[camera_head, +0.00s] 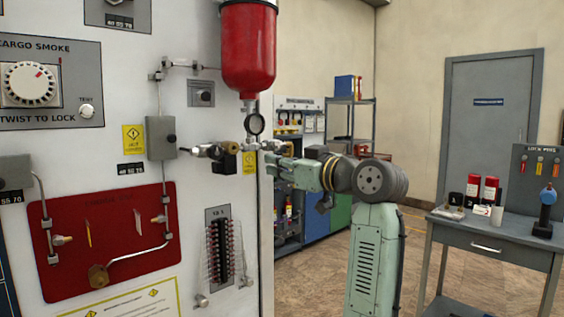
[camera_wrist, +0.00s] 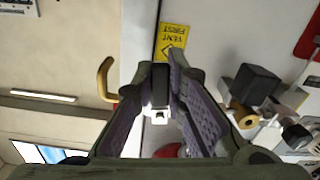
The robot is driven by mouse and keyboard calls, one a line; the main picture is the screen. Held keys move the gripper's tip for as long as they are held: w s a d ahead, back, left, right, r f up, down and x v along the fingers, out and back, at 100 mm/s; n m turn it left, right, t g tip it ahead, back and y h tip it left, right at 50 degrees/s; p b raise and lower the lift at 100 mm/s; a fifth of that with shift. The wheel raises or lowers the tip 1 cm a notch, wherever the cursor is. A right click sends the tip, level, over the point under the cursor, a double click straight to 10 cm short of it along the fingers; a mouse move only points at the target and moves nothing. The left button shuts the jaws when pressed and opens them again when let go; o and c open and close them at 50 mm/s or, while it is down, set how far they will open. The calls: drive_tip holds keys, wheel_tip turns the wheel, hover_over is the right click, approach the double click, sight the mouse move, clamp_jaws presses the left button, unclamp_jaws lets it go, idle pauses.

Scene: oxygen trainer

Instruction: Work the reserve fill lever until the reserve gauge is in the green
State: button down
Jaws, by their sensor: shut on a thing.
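My gripper (camera_head: 268,153) reaches left to the panel's right edge, just below the red cylinder (camera_head: 249,48). In the wrist view, my gripper (camera_wrist: 160,100) has its two ridged fingers on either side of a dark bar with a pale end, which looks like the fill lever (camera_wrist: 160,80); the gripper is shut on it. In the head view the gripper hides that lever. A small round gauge (camera_head: 255,124) with a dark rim hangs under the cylinder; its face and needle are too small to read.
A brass fitting with a black block (camera_head: 228,163) juts out left of my gripper. A yellow label (camera_wrist: 173,40) is close by on the panel. A curved brass hook (camera_wrist: 105,80) shows left of the fingers. A grey workbench (camera_head: 490,245) stands at right, with open floor before it.

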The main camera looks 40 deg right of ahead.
drive_tip(key=shift+a+m, duration=0.3)
drive_tip(key=shift+m, duration=0.5)
drive_tip(key=c, duration=1.6)
unclamp_jaws()
drive_tip(key=s, duration=1.2)
drive_tip(key=shift+d, duration=0.45)
